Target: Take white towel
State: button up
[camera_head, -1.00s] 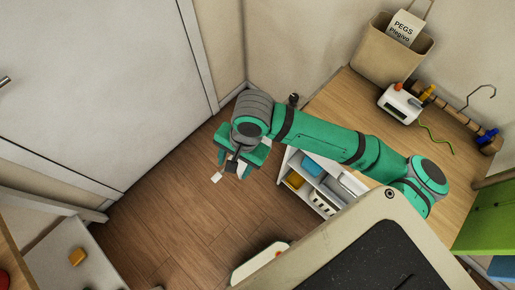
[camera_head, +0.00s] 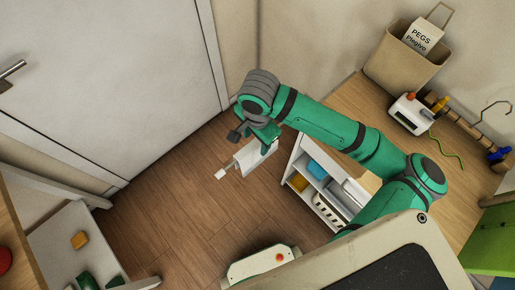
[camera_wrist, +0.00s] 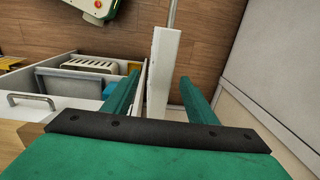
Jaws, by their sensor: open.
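A white slab-like piece that looks like the white towel (camera_head: 250,158) hangs on a thin rod with a white end knob, beside the white shelf unit. In the wrist view the towel (camera_wrist: 160,75) stands upright as a narrow strip between the two green fingers. My gripper (camera_wrist: 158,98) is open, with one finger on each side of the towel. Gaps show beside it, and I cannot tell whether either finger touches it. In the head view my gripper (camera_head: 262,137) is over the towel's upper edge and hides part of it.
The white shelf unit (camera_head: 297,160) stands close on the right with blue and yellow items and a slotted white basket (camera_head: 328,212). A wooden worktop (camera_head: 350,103) is above it. A white door (camera_head: 100,80) is at the left. The wooden floor (camera_head: 190,210) is clear.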

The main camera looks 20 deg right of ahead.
aim_at(254, 144)
jog(key=shift+w+a+f, duration=0.15)
jog(key=shift+f, duration=2.4)
grip_shut()
